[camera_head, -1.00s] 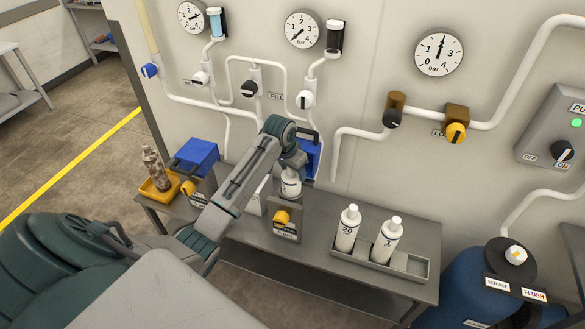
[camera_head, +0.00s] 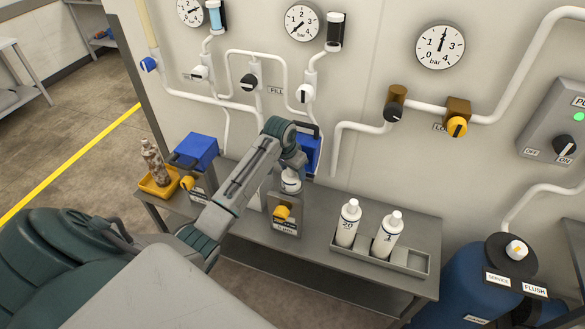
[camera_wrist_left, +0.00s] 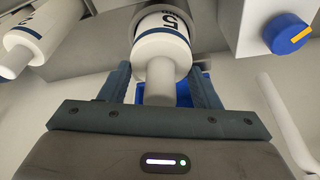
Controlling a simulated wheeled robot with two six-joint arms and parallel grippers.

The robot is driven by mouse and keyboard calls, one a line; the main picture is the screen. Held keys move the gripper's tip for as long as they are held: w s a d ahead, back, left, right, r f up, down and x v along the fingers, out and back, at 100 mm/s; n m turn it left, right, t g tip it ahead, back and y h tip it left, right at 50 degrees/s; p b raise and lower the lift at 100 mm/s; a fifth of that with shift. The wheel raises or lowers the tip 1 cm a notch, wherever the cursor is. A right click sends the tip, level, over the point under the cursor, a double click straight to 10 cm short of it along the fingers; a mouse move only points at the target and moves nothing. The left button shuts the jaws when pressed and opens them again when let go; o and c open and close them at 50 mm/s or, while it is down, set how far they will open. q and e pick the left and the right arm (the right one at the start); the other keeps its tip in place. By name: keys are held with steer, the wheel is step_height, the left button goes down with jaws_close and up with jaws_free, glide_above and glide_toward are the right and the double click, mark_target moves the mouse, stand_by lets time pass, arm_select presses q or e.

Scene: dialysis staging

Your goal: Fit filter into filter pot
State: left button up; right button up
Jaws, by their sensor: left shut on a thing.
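My left gripper (camera_head: 292,167) is shut on a white filter (camera_head: 290,183), gripping its narrow end. In the left wrist view the filter (camera_wrist_left: 162,52) stands between my two fingers, with a dark "5" and a blue band, its far part inside a grey round opening. In the head view the filter is over the right filter pot (camera_head: 286,212), a grey housing with an orange knob, and its lower part is hidden inside the pot. I cannot tell whether it is fully seated. The raised blue lid (camera_head: 311,153) is behind. My right gripper is not in view.
Two white filters (camera_head: 347,222) (camera_head: 387,234) stand in a grey tray (camera_head: 410,262) on the bench. To the left are another pot with a blue lid (camera_head: 197,151) and a brown used filter (camera_head: 154,163) in a yellow tray (camera_head: 157,187). Pipes and gauges line the wall behind.

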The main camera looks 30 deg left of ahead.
arm_select(q)
steer(key=shift+f+b, duration=0.65)
steer(key=shift+f, duration=1.25)
steer(key=o, duration=1.6)
steer(key=b+v, duration=0.2)
steer(key=v, duration=0.8)
steer(key=shift+b, duration=0.4)
steer(key=shift+s+r, duration=0.1)
steer(key=shift+r, duration=0.3)
